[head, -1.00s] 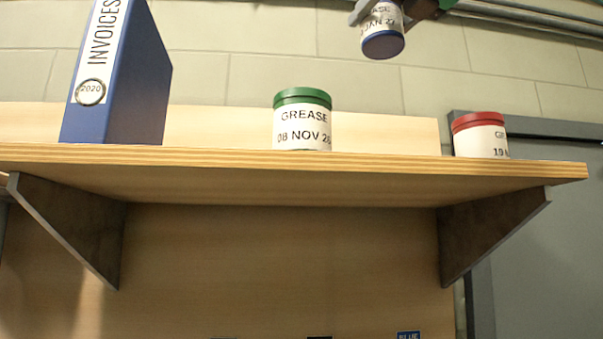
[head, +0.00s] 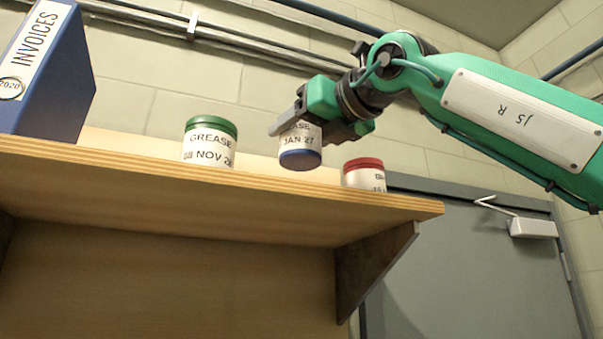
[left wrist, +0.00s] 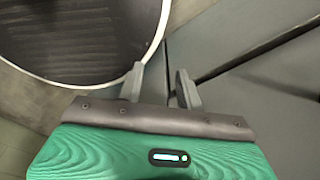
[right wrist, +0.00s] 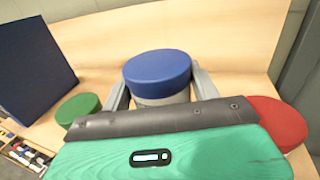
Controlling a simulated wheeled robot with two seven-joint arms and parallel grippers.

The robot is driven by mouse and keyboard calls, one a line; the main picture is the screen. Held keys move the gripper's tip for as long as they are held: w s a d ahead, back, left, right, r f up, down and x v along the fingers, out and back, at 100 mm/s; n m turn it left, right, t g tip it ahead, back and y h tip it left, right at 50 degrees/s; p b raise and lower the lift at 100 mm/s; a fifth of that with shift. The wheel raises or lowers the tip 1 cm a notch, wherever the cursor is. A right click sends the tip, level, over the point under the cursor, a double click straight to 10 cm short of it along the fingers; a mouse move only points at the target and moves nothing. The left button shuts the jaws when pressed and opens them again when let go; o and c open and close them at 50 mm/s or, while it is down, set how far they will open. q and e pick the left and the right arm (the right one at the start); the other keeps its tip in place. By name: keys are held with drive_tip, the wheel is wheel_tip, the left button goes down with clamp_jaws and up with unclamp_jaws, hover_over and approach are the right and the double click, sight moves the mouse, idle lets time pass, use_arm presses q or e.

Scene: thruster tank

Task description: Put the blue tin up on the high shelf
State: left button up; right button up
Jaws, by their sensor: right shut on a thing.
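The blue tin (head: 300,158) has a white label reading "JAN 27" and a blue lower end; its blue round top (right wrist: 158,68) shows in the right wrist view. My right gripper (head: 298,122) is shut around it and holds it upright. In the head view it shows above the front edge of the high shelf (head: 110,169), between the green-lidded and red-lidded tins. I cannot tell how far its base is from the board. My left gripper (left wrist: 160,82) shows only in the left wrist view, fingers apart and empty.
The green-lidded grease tin (head: 209,145) stands left of the blue tin, the red-lidded tin (head: 364,175) to its right. A blue "INVOICES" binder (head: 55,85) stands at the shelf's left. A grey door (head: 470,270) is at right. A round, pale-rimmed object (left wrist: 80,35) is near my left gripper.

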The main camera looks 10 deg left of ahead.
sight(300, 164)
drive_tip(key=shift+w+a+f, duration=0.15)
drive_tip(key=shift+w+f, duration=0.05)
drive_tip(key=shift+f, duration=0.4)
drive_tip(key=shift+w+a+f, duration=0.1)
drive_tip(key=shift+w+f, duration=0.1)
drive_tip(key=shift+f, duration=0.4)
drive_tip(key=shift+s+d+f, duration=0.1)
drive_tip(key=shift+s+f, duration=0.05)
drive_tip(key=shift+f, duration=0.4)
drive_tip(key=shift+s+f, duration=0.15)
drive_tip(key=shift+f, duration=0.4)
drive_tip(key=shift+w+f, duration=0.15)
drive_tip(key=shift+f, duration=0.7)
drive_tip(key=o, duration=1.1)
